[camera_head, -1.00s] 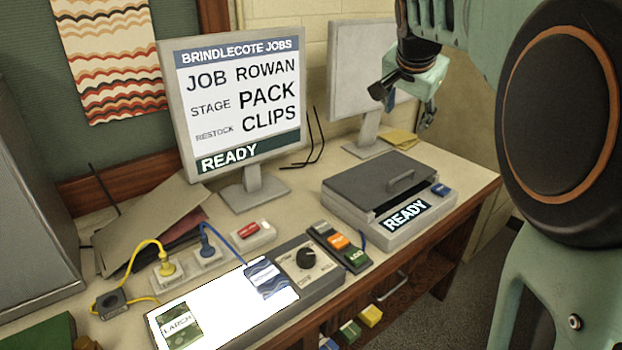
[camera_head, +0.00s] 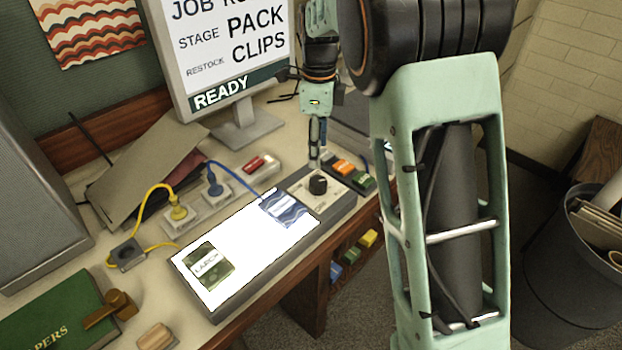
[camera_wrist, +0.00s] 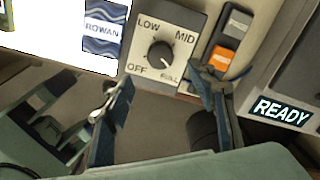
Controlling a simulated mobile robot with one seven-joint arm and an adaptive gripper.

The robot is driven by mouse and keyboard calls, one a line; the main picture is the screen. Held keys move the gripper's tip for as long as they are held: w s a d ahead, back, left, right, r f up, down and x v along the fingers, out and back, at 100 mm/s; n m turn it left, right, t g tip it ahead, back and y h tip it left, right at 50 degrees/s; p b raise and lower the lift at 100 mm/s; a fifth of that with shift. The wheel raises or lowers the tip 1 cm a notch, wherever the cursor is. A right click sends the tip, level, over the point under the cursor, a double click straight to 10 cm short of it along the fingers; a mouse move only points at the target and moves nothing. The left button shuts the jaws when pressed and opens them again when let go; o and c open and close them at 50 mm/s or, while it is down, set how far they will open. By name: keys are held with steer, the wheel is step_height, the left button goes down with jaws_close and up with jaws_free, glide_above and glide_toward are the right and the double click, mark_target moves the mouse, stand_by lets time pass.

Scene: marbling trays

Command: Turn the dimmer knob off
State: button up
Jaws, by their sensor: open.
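The black dimmer knob (camera_head: 318,184) sits on a pale plate at the right end of the light panel. The light panel (camera_head: 228,268) glows bright white. My gripper (camera_head: 316,155) is above and just behind the knob in the head view. In the wrist view my gripper (camera_wrist: 166,90) is open and empty, its fingers apart below the knob, the right one near the plate's corner.
Orange and green buttons (camera_head: 345,168) stand right of the knob. Two patterned cards, LARCH (camera_head: 207,264) and ROWAN (camera_head: 284,208), lie on the panel. Plugs with yellow and blue cords (camera_head: 213,186) and a red switch (camera_head: 256,163) lie behind it. A monitor (camera_head: 225,60) stands at the back.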

mark_target(318, 181)
step_height(318, 181, down, 11)
steer(key=shift+w+r, duration=0.1)
steer(key=shift+r, duration=0.1)
stand_by(0.3)
steer(key=c, duration=1.1)
